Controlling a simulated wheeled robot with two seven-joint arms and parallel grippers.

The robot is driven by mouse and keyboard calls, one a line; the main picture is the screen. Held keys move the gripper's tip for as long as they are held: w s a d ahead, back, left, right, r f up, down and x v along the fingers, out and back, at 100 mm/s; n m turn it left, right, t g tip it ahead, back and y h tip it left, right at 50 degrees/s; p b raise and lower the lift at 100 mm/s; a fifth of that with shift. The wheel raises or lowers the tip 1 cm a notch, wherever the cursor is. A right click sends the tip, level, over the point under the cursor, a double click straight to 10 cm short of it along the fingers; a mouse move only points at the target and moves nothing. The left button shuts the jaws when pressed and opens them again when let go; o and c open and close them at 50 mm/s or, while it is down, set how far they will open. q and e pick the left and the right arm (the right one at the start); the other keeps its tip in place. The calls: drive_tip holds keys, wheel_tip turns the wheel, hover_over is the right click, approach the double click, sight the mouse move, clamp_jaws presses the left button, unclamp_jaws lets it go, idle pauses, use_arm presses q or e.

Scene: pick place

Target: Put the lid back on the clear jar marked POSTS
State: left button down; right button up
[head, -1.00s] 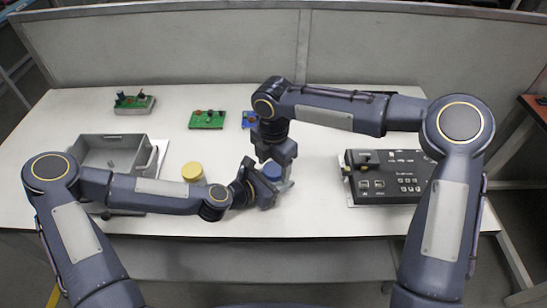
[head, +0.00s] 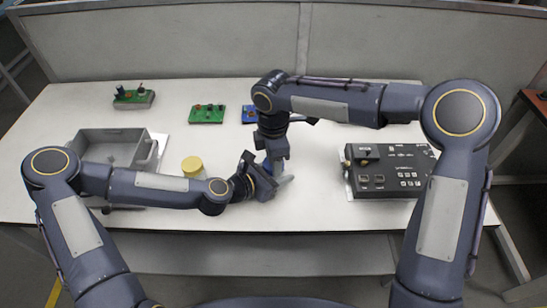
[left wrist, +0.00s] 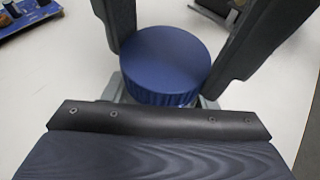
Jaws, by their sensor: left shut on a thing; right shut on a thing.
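A round blue lid with a ribbed edge shows in the left wrist view (left wrist: 165,58) and partly in the head view (head: 267,167). My right gripper (head: 273,160) comes down from above, its dark fingers on both sides of the lid, shut on it. My left gripper (head: 281,181) reaches in from the left, lower down. Its grey fingers show just below the lid in the left wrist view, shut on what appears to be the jar body. The lid and my grippers hide the jar, so I cannot tell how the lid sits on it. No POSTS marking is readable.
A yellow-lidded jar (head: 192,166) stands behind my left forearm. A grey bin (head: 112,150) is at the left and a black control box (head: 385,172) at the right. Green (head: 207,114) and blue (head: 249,113) circuit boards lie behind. The table between jar and box is clear.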

drive_tip(key=o, duration=0.9)
drive_tip(key=shift+o, duration=0.9)
drive_tip(key=shift+r, duration=0.1)
drive_tip(key=shift+r, duration=2.2)
drive_tip(key=o, duration=0.6)
wheel_tip(320, 180, up, 12)
drive_tip(key=shift+f, duration=0.1)
